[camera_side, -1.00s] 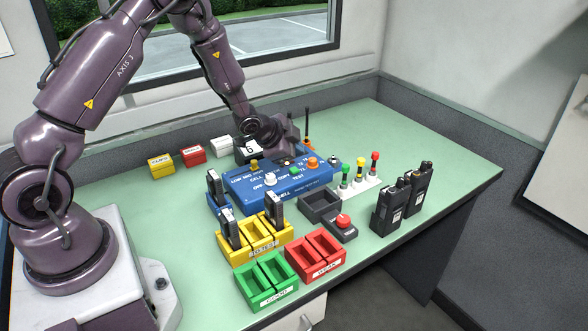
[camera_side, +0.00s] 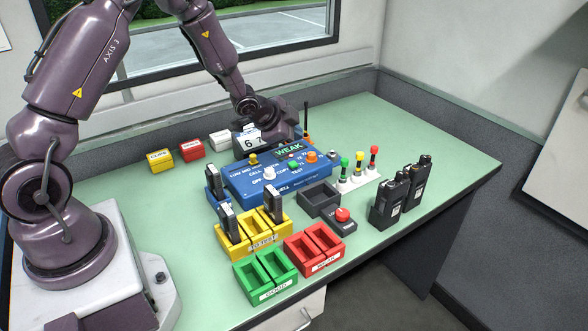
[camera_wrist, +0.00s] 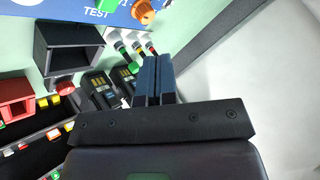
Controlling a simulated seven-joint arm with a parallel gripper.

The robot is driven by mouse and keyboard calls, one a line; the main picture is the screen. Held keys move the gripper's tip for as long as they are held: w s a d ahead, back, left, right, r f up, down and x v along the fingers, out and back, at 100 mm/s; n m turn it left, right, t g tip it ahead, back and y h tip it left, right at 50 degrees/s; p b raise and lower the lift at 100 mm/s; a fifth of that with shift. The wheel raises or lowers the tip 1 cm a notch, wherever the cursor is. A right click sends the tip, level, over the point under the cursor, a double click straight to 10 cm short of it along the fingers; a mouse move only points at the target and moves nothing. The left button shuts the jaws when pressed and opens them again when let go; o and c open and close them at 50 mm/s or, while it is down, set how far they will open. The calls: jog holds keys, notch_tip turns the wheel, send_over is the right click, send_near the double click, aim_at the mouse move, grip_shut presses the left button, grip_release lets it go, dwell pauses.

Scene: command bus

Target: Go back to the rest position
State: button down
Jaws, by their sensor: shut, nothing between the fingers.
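My gripper (camera_wrist: 153,80) shows in the wrist view with its two dark blue fingers together and nothing between them. In the side view my wrist is above the back of the blue tester (camera_side: 262,188), and my fingers are hard to make out there. The tester's display reads WEAK. Its orange knob (camera_side: 311,157), green button (camera_side: 293,166) and white knob (camera_side: 269,173) are visible. In the wrist view part of the tester (camera_wrist: 70,8) shows at the top edge.
Yellow (camera_side: 251,256), green (camera_side: 246,288) and red (camera_side: 317,264) trays stand in front; the yellow one holds batteries. A red button box (camera_side: 343,226), a dark empty bin (camera_side: 318,209), colored plungers (camera_side: 358,178) and radios (camera_side: 394,200) are to the right. The back right table is clear.

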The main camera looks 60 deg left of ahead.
jog(key=s+n+g, duration=0.1)
jog(key=s+f+g, duration=0.1)
jog(key=s, duration=0.1)
jog(key=s+f+n+g, duration=0.1)
jog(key=shift+s+a+n+y, duration=0.3)
jog(key=shift+a+y, duration=0.1)
jog(key=s+d+r+n, duration=0.1)
jog(key=s+d+r, duration=0.4)
jog(key=s+r, duration=0.2)
jog(key=s+d+r+n+h, duration=0.1)
jog(key=s+d+r+n, duration=0.1)
jog(key=s+d+r, duration=0.3)
jog(key=s+d+r+n, duration=0.2)
jog(key=s+d+r, duration=0.3)
jog(key=s+r, duration=0.6)
jog(key=shift+s+r+g+h, duration=0.15)
jog(key=shift+r+g+h, duration=0.2)
jog(key=shift+r, duration=0.5)
